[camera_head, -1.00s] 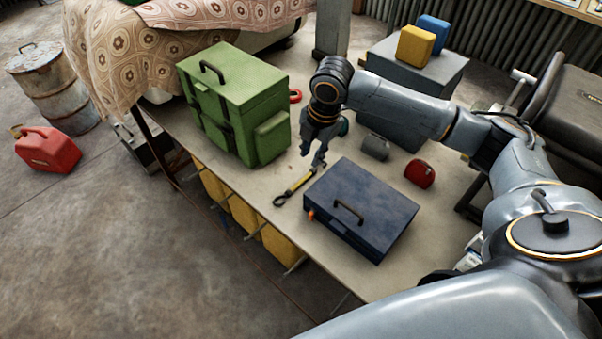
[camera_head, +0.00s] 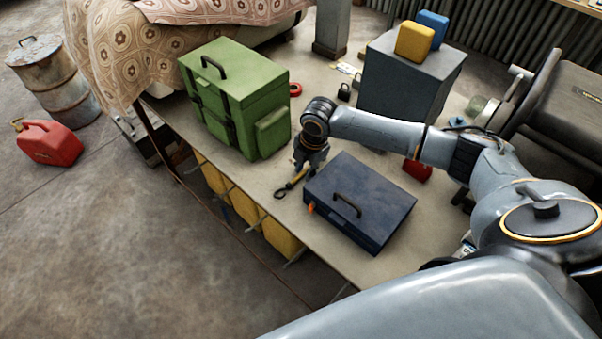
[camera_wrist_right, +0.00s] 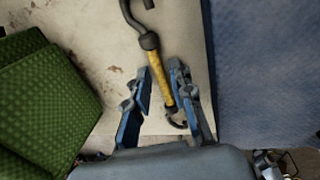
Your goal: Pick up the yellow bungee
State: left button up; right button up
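The yellow bungee (camera_head: 296,183) lies on the workbench between the green case and the dark blue toolbox. Its near dark hook shows, while my right gripper hides its far part. My right gripper (camera_head: 302,169) points down over it. In the right wrist view, the bungee (camera_wrist_right: 158,75) has a yellow middle and dark hooked ends. It runs between the two blue fingers of my right gripper (camera_wrist_right: 161,82), which are apart. I see a gap on the left side; the right finger is close to the bungee or touching it. My left gripper is not in view.
The green case (camera_head: 240,100) stands left of my right gripper and the dark blue toolbox (camera_head: 375,195) lies right of it, leaving a narrow gap. A red item (camera_head: 416,171) sits beneath my right arm. A grey box (camera_head: 405,85) stands behind.

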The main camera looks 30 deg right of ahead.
grip_shut()
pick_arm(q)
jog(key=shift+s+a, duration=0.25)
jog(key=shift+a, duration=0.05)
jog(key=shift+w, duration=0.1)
pick_arm(e)
jog(key=shift+r, duration=0.1)
jog(key=shift+r+b, duration=0.3)
jog(key=shift+r, duration=0.2)
pick_arm(q)
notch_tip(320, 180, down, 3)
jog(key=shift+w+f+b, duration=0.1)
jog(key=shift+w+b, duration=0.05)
jog(key=shift+b, duration=1.1)
pick_arm(e)
jog(key=s+a+r, duration=0.9)
jog(key=a+r, duration=0.1)
jog(key=r, duration=0.2)
jog(key=shift+s+a, duration=0.15)
jog(key=shift+s, duration=0.15)
